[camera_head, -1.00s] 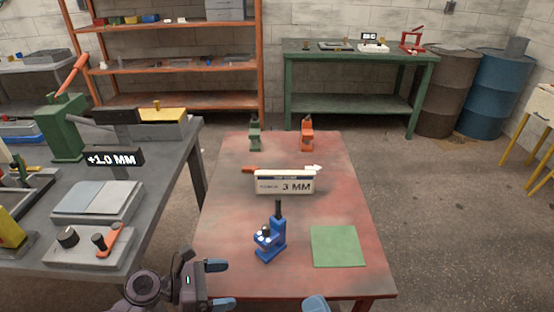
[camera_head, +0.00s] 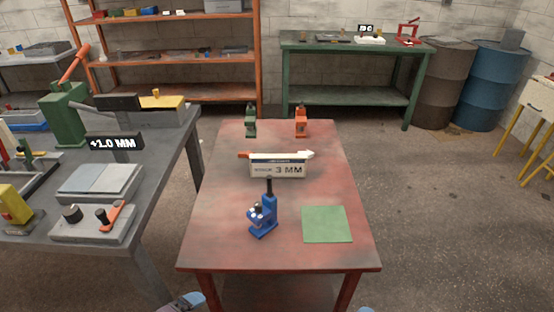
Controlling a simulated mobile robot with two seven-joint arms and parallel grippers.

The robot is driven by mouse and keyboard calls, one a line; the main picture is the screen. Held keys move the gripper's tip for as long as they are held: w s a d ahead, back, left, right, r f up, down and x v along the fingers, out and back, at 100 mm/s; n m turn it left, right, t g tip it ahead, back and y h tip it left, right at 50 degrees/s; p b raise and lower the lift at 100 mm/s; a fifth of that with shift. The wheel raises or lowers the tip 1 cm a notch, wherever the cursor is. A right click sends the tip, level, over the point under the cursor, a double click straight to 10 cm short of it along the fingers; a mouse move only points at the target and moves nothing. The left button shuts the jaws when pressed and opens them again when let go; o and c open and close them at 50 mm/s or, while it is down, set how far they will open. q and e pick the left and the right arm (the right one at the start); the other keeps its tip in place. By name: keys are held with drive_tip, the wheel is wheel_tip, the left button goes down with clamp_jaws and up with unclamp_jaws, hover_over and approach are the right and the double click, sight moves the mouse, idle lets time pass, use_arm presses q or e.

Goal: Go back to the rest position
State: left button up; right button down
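My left gripper (camera_head: 186,301) shows only as a small blue and grey part at the bottom edge, in front of the red table (camera_head: 210,240). My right gripper (camera_head: 367,309) shows only as a sliver of blue at the bottom edge, right of the left one. The fingers of both are mostly out of the picture, so their opening is hidden. The blue tool (camera_head: 264,215) stands upright on the red table, left of the flat green square (camera_head: 326,224). Both grippers are apart from them.
A grey bench (camera_head: 150,205) with tools stands at left. A green table (camera_head: 352,85) and barrels (camera_head: 497,85) stand behind. The floor at right is clear.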

use_arm(q)
drive_tip(key=s+a+m+t+y, duration=0.2)
drive_tip(key=s+a+m+y, duration=0.3)
drive_tip(key=m, duration=0.7)
drive_tip(key=s+a, duration=0.2)
drive_tip(key=s, duration=0.1)
drive_tip(key=shift+a+r+m+t+y, duration=0.15)
drive_tip(key=shift+m+t+y, duration=0.15)
drive_tip(key=shift+y, duration=0.1)
use_arm(e)
drive_tip(key=s+d+f+m+g+h, duration=0.2)
drive_tip(key=s+d+f+m+g, duration=0.2)
drive_tip(key=d+f+m, duration=0.4)
drive_tip(key=d+m+g, duration=0.1)
drive_tip(key=m, duration=0.4)
drive_tip(key=shift+d+f+g, duration=0.15)
drive_tip(key=shift+d+g, duration=0.1)
drive_tip(key=shift+g, duration=0.05)
